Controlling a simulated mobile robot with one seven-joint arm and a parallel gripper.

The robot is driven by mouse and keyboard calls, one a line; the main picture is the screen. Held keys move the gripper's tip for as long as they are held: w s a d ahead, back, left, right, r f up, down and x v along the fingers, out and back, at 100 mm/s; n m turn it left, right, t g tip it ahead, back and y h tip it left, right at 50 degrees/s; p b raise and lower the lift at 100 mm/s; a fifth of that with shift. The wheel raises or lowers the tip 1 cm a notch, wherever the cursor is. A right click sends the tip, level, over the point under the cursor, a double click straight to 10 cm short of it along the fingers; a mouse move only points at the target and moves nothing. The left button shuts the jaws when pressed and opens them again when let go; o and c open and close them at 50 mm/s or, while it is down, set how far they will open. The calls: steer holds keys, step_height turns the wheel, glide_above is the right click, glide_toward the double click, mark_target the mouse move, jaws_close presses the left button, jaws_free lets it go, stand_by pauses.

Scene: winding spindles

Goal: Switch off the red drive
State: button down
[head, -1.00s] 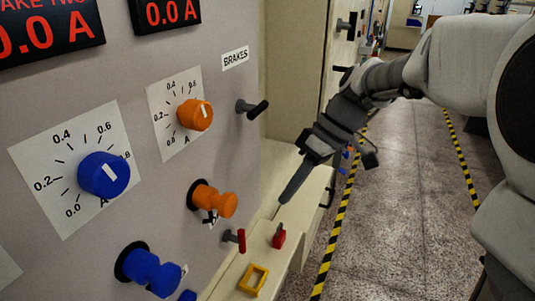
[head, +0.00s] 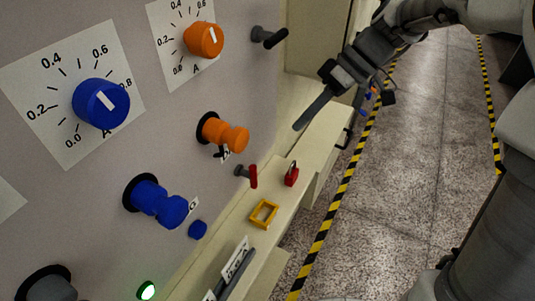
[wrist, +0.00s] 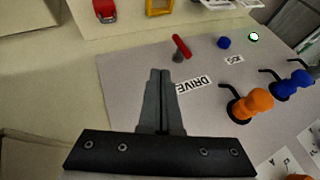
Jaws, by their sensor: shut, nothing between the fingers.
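The red drive switch (head: 252,176) is a small red-handled lever on a dark stem, low on the grey panel. In the wrist view the red lever (wrist: 181,46) shows ahead and slightly right of my fingertips, beside a label reading DRIVE (wrist: 193,85). My gripper (head: 299,126) is shut and empty, above and right of the lever in the head view and apart from it. In the wrist view my gripper (wrist: 160,73) has its two dark fingers together, and they cover part of the panel and touch nothing visible.
A red padlock (head: 291,177) and yellow frame (head: 264,214) lie on the cream ledge (head: 232,219). Orange (head: 226,134) and blue (head: 157,202) knobs stick out near the lever, with a blue button (head: 198,230) and lit green lamp (head: 146,291). A dark brake handle (head: 269,37) juts out above.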

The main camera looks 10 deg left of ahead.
mark_target(253, 177)
steer(key=s+a+f, duration=0.5)
steer(key=a+f, duration=0.1)
steer(key=a, duration=0.1)
steer(key=shift+f+p, duration=0.25)
steer(key=shift+p, duration=0.15)
